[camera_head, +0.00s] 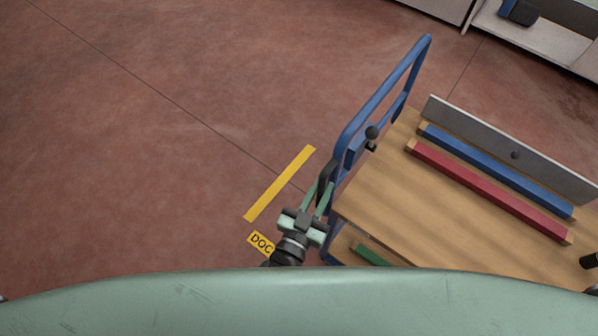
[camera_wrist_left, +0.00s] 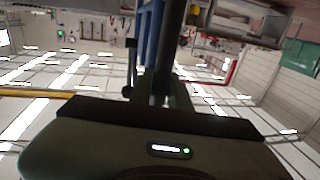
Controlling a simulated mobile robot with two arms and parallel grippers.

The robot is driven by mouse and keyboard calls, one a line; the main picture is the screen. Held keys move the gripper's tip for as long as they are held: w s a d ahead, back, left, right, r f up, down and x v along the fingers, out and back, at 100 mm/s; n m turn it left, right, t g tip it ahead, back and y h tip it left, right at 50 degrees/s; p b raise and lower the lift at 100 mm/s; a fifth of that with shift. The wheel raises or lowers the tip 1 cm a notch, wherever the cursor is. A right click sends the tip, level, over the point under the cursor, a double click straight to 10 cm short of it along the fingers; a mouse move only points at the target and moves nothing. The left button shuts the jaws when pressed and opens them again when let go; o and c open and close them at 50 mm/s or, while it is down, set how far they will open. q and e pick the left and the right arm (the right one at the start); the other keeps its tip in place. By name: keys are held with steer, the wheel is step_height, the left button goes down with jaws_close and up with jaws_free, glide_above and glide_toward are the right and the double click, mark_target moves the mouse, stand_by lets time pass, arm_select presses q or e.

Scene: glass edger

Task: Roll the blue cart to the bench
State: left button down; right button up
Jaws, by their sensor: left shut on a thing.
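The blue cart has a wooden deck (camera_head: 390,205) and a tall blue tube handle (camera_head: 385,95) at its left end in the head view. My left gripper (camera_head: 321,196) is shut on the cart's handle, at a dark section low on the near side. In the left wrist view a dark upright bar (camera_wrist_left: 172,45) runs down to the gripper, with blue tubes (camera_wrist_left: 150,35) beside it. The fingertips are partly hidden by the bar. My right gripper is not in view.
A yellow floor strip (camera_head: 280,183) and yellow label (camera_head: 261,243) lie left of the cart. Pale furniture (camera_head: 535,40) stands at top right. The left floor is clear.

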arm_select(q)
steer(key=s+d, duration=0.2)
steer(key=d, duration=0.1)
steer(key=shift+s+d, duration=0.3)
steer(key=shift+s, duration=0.05)
steer(key=c, duration=1.3)
jaws_free()
steer(key=shift+s, duration=0.1)
steer(key=shift+d, duration=0.1)
